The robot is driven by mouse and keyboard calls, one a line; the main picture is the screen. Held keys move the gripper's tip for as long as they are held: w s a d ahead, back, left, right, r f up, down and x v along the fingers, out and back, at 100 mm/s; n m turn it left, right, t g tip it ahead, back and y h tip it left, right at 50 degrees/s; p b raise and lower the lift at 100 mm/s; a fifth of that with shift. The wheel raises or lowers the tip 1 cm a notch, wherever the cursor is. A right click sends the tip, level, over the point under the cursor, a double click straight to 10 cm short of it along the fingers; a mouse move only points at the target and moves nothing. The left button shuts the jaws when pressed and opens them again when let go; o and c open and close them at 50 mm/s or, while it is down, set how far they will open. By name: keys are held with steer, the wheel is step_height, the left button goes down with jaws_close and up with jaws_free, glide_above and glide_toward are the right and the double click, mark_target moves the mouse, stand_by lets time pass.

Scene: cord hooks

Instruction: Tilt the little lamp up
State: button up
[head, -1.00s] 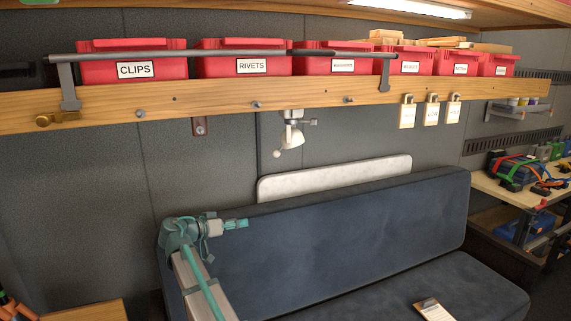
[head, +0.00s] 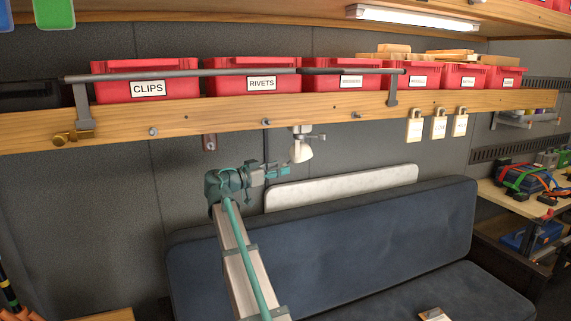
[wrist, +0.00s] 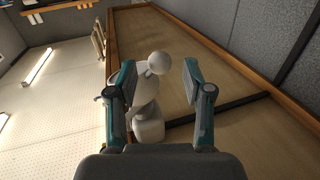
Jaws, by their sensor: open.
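The little lamp (head: 301,148) is white and hangs under the wooden shelf on a small bracket. Its head points downward. In the wrist view the lamp (wrist: 147,92) shows a round white knob (wrist: 159,61) on a pale body. My gripper (head: 286,171) is just left of the lamp in the head view. In the wrist view my gripper (wrist: 157,75) is open, with the knob showing in the gap between the fingers. The left finger covers part of the lamp body. I cannot tell whether either finger touches the lamp.
The wooden shelf (head: 225,120) above carries red bins (head: 262,80) behind a grey rail (head: 240,72). A hook (head: 267,124) sticks out of its front edge near my gripper. A white board (head: 345,187) and blue bench (head: 340,240) are below. Padlocks (head: 438,125) hang to the right.

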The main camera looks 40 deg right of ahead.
steer(key=shift+d+p, duration=0.35)
steer(key=shift+d, duration=1.35)
jaws_close()
